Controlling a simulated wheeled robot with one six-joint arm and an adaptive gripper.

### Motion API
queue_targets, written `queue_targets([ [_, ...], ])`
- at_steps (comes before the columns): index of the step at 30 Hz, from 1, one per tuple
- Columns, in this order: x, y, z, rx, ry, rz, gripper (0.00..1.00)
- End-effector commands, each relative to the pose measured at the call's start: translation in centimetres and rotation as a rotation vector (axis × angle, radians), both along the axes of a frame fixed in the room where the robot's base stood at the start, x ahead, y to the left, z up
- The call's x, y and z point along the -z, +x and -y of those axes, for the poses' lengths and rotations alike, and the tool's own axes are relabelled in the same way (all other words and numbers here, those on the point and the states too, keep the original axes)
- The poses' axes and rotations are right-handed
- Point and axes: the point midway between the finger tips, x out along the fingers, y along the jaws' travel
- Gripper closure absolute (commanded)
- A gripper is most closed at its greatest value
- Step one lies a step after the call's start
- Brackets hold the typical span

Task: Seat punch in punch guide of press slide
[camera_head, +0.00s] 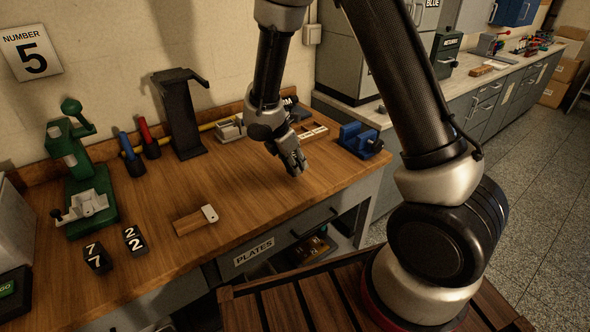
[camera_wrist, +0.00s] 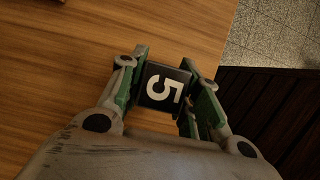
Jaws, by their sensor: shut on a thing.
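My gripper (camera_head: 296,166) is over the right part of the bench, away from the press. In the wrist view my gripper (camera_wrist: 165,68) is shut on a black punch (camera_wrist: 164,86) with a white 5 on its face. In the head view the fingers mostly hide this punch. The green press (camera_head: 78,175) stands at the left of the bench, with a pale grey slide (camera_head: 88,205) at its base. The punch guide is too small to make out. Two other black punches, marked 7 (camera_head: 97,257) and 2 (camera_head: 135,241), stand in front of the press.
A wooden block with a pale plate (camera_head: 193,221) lies mid-bench. A black stand (camera_head: 180,115) and red (camera_head: 148,140) and blue (camera_head: 130,155) tools stand at the back. The centre bench is mostly clear.

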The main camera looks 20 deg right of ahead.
Motion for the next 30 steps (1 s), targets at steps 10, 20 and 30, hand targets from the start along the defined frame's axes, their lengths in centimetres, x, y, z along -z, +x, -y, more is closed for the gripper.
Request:
queue_targets([
  [10, 2.6, 0.0, 0.0, 0.001, 0.0, -0.001, 1.0],
  [20, 2.9, 0.0, 0.1, 0.002, 0.0, -0.001, 0.49],
  [30, 2.8, 0.0, 0.0, 0.001, 0.0, -0.001, 0.46],
])
